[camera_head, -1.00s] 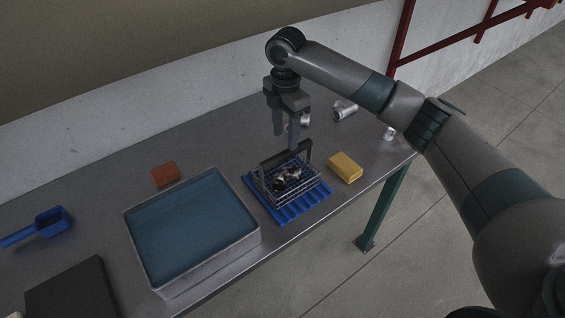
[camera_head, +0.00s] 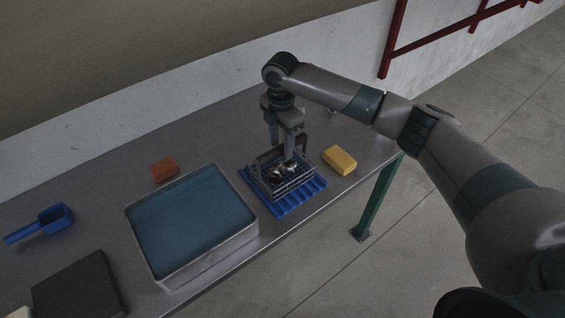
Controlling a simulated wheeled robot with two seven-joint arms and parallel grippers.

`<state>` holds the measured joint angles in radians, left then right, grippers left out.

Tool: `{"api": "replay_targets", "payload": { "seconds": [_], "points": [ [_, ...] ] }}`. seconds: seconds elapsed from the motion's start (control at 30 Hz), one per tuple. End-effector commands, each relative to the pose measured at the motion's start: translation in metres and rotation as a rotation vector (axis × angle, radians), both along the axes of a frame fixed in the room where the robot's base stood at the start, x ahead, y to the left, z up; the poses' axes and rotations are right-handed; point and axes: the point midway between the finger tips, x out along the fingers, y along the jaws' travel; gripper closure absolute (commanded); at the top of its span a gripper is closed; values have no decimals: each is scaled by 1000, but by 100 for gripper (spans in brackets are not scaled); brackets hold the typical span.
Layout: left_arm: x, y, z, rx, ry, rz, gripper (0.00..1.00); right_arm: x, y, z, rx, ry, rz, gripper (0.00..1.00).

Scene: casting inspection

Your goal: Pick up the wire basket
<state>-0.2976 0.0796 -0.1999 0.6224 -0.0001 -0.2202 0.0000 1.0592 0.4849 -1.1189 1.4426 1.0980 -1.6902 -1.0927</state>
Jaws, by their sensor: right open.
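The wire basket (camera_head: 287,186) is a small silver wire-mesh box with a dark raised handle. It stands on a ribbed blue mat (camera_head: 304,199) near the table's front edge, with several small metal parts inside. My right gripper (camera_head: 282,148) points straight down at the basket's handle, its open fingers low and appearing to be on either side of the handle bar. The gripper partly hides the handle, so I cannot tell whether the fingers touch it. My left gripper is not in view.
Left of the basket stands a tray of blue liquid (camera_head: 152,273). A yellow block (camera_head: 340,160) lies right of the basket. A reddish-brown block (camera_head: 163,170), a blue scoop (camera_head: 47,222) and a dark flat slab (camera_head: 82,285) lie further left.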

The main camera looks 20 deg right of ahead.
Motion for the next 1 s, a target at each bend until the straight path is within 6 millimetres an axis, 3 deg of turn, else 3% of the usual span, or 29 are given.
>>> {"api": "replay_targets", "payload": {
  "seconds": [0.57, 0.8, 1.0],
  "points": [
    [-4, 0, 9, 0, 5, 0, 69, -2, 0, -10, 1, 1, 0, 57],
    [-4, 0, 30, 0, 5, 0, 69, -8, -2, -33, 0, 3, 0, 57],
    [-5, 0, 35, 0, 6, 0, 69, -7, -1, -55, 0, 0, 1, 57]
  ]
}}
